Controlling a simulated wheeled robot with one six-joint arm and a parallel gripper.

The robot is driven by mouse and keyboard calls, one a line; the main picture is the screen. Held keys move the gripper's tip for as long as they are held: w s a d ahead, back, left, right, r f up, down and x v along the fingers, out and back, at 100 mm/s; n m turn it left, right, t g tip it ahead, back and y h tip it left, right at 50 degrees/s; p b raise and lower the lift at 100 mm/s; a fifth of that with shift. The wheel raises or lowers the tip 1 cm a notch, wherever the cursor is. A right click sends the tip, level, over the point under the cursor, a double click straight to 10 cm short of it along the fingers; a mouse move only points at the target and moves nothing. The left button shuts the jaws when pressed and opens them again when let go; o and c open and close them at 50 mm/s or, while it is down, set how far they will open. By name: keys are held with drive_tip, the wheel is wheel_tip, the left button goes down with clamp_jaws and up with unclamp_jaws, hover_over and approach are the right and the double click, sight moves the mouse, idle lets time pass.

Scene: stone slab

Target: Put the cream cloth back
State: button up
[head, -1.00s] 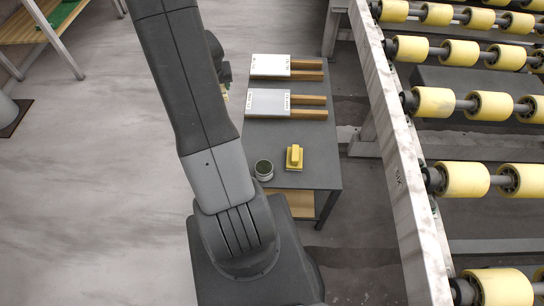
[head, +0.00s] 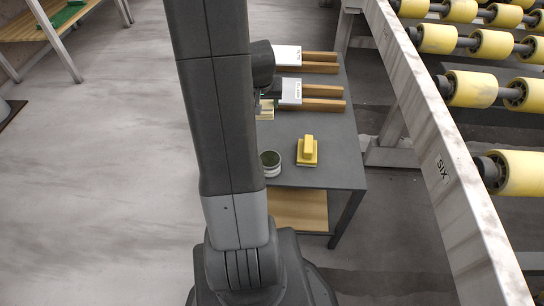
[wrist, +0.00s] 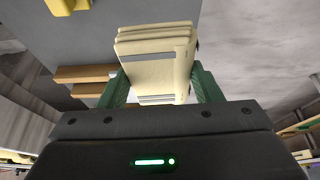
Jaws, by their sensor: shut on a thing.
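The folded cream cloth (wrist: 156,48) is between the green fingers of my gripper (wrist: 160,88) in the wrist view. My gripper is shut on it, and its folded layers stick out beyond the fingers. In the head view the cloth (head: 265,111) shows as a small pale patch beside my arm, near the left edge of the dark table (head: 335,165). My arm hides most of the gripper there. I cannot tell whether the cloth touches the table.
Two pairs of wooden bars, the far pair (head: 320,56) and the near pair (head: 322,104), carry pale slabs. A yellow block (head: 307,153) and a round tin (head: 270,164) stand on the table's near part. A roller conveyor (head: 440,165) runs along the right. Open floor (head: 90,180) lies left.

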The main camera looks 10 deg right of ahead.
drive_tip(key=b, duration=0.6)
hover_over(272, 143)
drive_tip(key=s, duration=0.1)
wheel_tip(272, 143, down, 5)
drive_tip(key=shift+m, duration=0.3)
drive_tip(key=f+b, duration=0.1)
drive_tip(key=f, duration=0.4)
drive_tip(key=f+b, duration=0.2)
drive_tip(key=f, duration=0.3)
drive_tip(key=shift+s+a+f, duration=0.15)
drive_tip(key=shift+s, duration=0.05)
drive_tip(key=shift+f, duration=0.1)
drive_tip(key=shift+f+b, duration=0.15)
drive_tip(key=shift+b, duration=0.25)
drive_tip(key=o, duration=0.9)
drive_tip(key=shift+o, duration=0.2)
drive_tip(key=p+v, duration=0.4)
drive_tip(key=v, duration=0.8)
drive_tip(key=shift+r, duration=0.25)
